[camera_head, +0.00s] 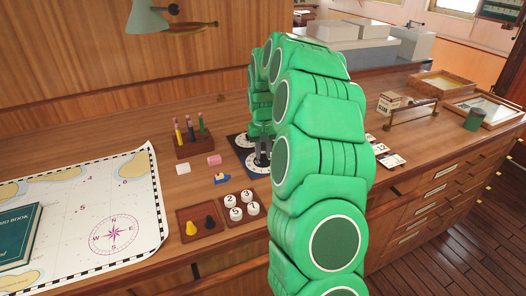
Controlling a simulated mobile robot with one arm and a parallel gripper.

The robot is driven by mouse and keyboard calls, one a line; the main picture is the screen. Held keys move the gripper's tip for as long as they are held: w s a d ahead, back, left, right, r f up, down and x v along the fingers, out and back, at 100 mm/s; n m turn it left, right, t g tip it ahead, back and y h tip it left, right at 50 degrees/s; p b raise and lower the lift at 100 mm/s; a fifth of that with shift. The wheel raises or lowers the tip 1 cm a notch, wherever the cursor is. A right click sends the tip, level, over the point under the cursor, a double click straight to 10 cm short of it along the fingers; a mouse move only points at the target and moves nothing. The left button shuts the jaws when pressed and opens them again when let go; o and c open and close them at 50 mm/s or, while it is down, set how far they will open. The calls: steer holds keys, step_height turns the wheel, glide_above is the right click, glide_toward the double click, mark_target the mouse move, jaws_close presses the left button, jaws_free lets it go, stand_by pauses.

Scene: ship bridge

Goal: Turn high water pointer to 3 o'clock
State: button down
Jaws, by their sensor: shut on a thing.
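A dark square dial board (240,140) with pale round markings lies on the wooden desk, partly behind my green arm. The dial labels are too small to read.
Close left of the dials are a pencil block (195,146), a pink eraser (214,160), a white block (183,169) and a small toy boat (221,179). In front are a pawn tray (187,212) and numbered discs (235,213). A chart (75,215) covers the left.

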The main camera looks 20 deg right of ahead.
mark_target(263, 155)
steer(key=c, duration=0.9)
jaws_free()
step_height(263, 155, up, 7)
steer(key=shift+w+r, duration=0.1)
steer(key=shift+r, duration=0.3)
steer(key=shift+a, duration=0.1)
